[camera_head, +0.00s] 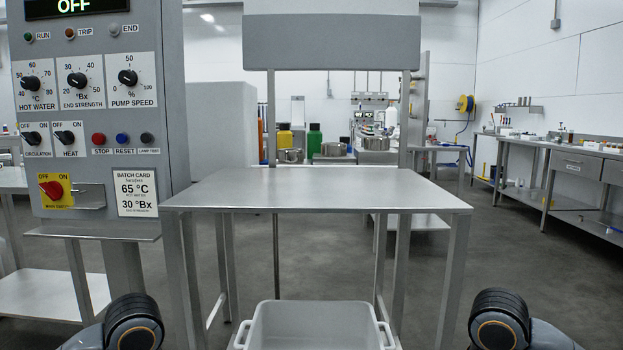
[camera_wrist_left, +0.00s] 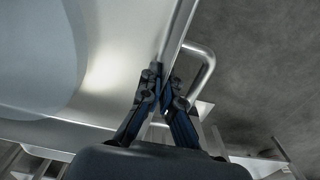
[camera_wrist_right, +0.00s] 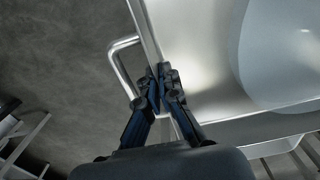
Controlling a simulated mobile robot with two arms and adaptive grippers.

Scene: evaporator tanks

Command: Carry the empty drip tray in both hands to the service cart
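The drip tray (camera_head: 315,327) is a pale grey rectangular tub with a looped handle at each side, at the bottom centre of the head view. My left gripper (camera_wrist_left: 164,88) is closed on the tray's side rim, beside its bent handle (camera_wrist_left: 208,68). My right gripper (camera_wrist_right: 160,85) is closed on the opposite rim, beside the other handle (camera_wrist_right: 115,62). Both grippers are below the edge of the head view. A smooth round pale shape shows over the tray floor in both wrist views; I cannot tell what it is. No cart is labelled; a steel-topped stand (camera_head: 315,190) is straight ahead.
The stand has legs at its corners and a blank panel (camera_head: 330,40) on posts behind. A control cabinet (camera_head: 90,100) reading OFF stands at the left. Benches (camera_head: 580,160) line the right wall. Open grey floor (camera_head: 540,270) lies to the right of the stand.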

